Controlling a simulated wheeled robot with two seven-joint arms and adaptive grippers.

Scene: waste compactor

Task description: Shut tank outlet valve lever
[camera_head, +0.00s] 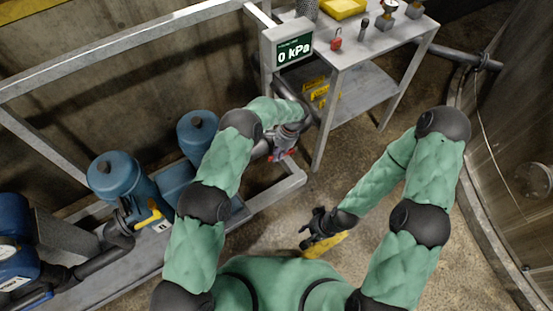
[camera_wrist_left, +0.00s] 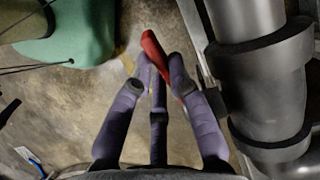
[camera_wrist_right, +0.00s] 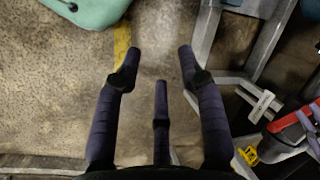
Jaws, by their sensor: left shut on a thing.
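A red valve lever (camera_wrist_left: 152,50) shows in the left wrist view. My left gripper (camera_wrist_left: 160,62) is shut on it, with the fingers close on both sides. A thick grey pipe (camera_wrist_left: 260,80) runs just right of the gripper. In the head view the left gripper (camera_head: 284,146) is at the pipework beside the metal frame, with bits of red lever (camera_head: 277,158) showing below it. The arm hides much of the valve. My right gripper (camera_head: 318,230) is low over the floor, and its fingers (camera_wrist_right: 158,58) are apart and empty in the right wrist view.
A display (camera_head: 294,50) reads 0 kPa. A metal table (camera_head: 385,38) with a red padlock (camera_head: 336,40) and a yellow tray stands at the back. Blue units (camera_head: 115,175) and a yellow-handled valve (camera_head: 150,217) are at the left. A large tank (camera_head: 525,130) is at the right.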

